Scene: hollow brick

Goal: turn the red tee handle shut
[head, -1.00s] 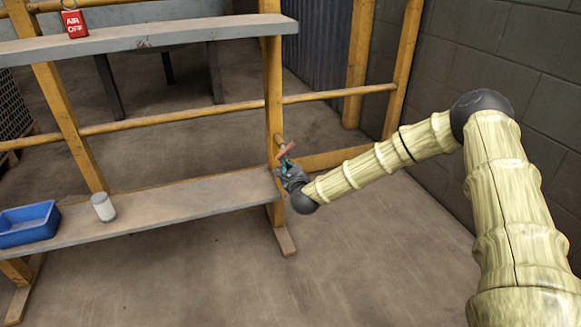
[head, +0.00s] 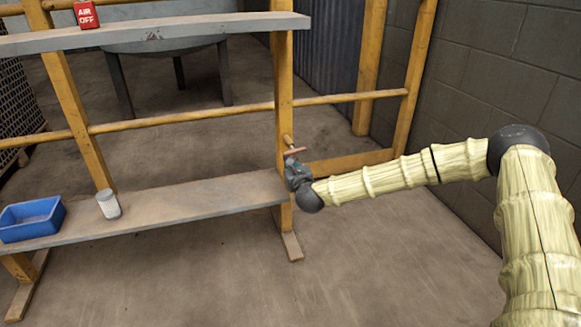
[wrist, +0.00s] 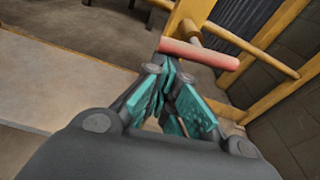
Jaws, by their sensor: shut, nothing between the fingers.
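The red tee handle (head: 295,151) is on a short brass-coloured stem at the yellow post, just above the right end of the lower shelf. Its bar lies nearly level in the head view. In the wrist view, the red bar (wrist: 198,53) crosses just beyond my fingertips, sloping slightly down to the right. My gripper (head: 292,164) is just below the bar in the head view. Its teal fingers (wrist: 172,72) are shut with nothing between them. Their tips are close to the bar; I cannot tell whether they touch it.
A yellow frame (head: 284,90) carries an upper shelf (head: 200,28) and a lower shelf (head: 170,203). A blue bin (head: 30,220) and a white cup (head: 108,204) stand on the lower shelf. A block wall (head: 480,90) rises at the right.

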